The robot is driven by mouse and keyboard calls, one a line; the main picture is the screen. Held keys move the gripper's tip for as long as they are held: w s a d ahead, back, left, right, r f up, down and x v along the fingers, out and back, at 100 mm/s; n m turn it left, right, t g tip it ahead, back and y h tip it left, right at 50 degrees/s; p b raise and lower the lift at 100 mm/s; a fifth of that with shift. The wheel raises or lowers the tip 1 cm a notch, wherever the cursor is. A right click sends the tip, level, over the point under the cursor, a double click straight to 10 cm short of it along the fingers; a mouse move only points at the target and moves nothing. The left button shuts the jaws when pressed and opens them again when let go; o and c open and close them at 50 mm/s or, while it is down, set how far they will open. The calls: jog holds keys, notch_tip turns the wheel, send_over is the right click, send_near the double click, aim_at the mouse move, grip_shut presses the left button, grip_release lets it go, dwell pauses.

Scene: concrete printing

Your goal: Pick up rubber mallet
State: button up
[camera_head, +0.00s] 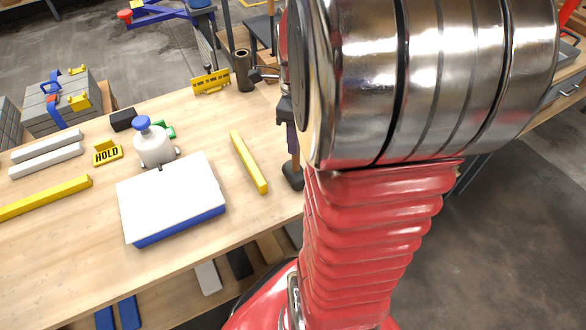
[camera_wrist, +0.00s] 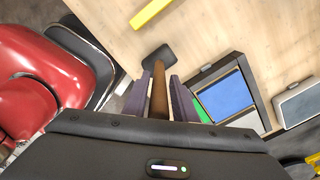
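The rubber mallet has a dark head (camera_wrist: 160,58) and a brown handle (camera_wrist: 160,98). In the head view its dark head (camera_head: 293,175) shows at the right edge of the wooden table, just left of my red arm. My gripper (camera_wrist: 164,88) has its purple-grey fingers on either side of the handle, with the head beyond the fingertips. The fingers are close to the handle, but I cannot tell whether both press on it. In the head view my gripper (camera_head: 291,138) is partly hidden behind my arm.
On the wooden table (camera_head: 75,240) are a white-topped blue case (camera_head: 170,198), a white bottle (camera_head: 154,148), yellow bars (camera_head: 248,161), a HOLD sign (camera_head: 107,153) and a dark cylinder (camera_head: 243,70). In the wrist view, a dark-framed blue tray (camera_wrist: 228,96) lies right of the fingers.

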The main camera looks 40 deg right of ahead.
grip_shut()
dwell(1.0)
